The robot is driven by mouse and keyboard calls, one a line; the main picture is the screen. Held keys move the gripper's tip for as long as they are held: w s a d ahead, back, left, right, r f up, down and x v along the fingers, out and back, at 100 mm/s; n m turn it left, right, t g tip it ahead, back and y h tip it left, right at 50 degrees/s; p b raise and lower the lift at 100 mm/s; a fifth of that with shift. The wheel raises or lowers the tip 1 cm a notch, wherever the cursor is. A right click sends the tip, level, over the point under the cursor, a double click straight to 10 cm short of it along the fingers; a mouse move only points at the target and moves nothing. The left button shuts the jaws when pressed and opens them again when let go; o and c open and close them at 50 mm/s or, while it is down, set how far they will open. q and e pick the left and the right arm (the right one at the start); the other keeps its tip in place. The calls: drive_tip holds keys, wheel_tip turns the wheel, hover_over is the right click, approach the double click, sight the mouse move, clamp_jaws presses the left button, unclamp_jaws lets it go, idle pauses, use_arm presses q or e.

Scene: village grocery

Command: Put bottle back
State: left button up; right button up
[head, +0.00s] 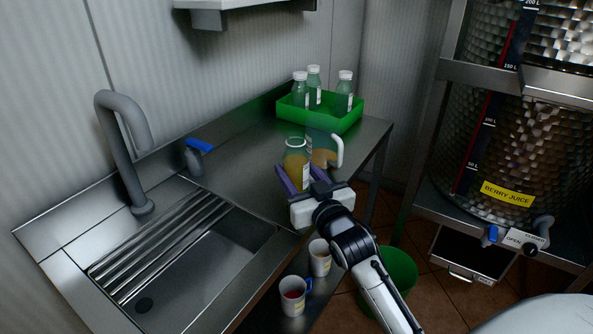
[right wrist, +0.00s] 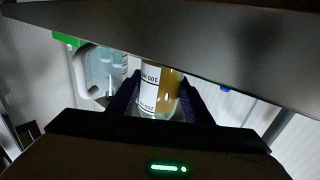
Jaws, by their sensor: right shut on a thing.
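My right gripper (head: 297,183) is shut on a clear open-topped bottle (head: 296,155) with amber liquid and a white label. In the right wrist view the same bottle (right wrist: 158,90), with volume marks on its label, stands between the two dark fingers. I cannot tell whether its base touches the steel counter (head: 245,155). A green tray (head: 318,122) at the counter's back right holds several capped clear bottles (head: 300,90). My left gripper is not in view.
Two cups (head: 292,296) stand on a lower shelf. A green bin (head: 400,275) is on the floor. A berry juice tank (head: 530,150) stands at right.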

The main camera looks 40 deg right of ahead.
drive_tip(key=o, duration=1.4)
drive_tip(key=shift+o, duration=0.2)
drive_tip(key=shift+s+r, duration=0.1)
drive_tip(key=shift+s, duration=0.05)
drive_tip(key=s+a, duration=0.2)
drive_tip(key=s, duration=0.9)
drive_tip(key=shift+s+a, duration=0.15)
drive_tip(key=shift+s, duration=0.1)
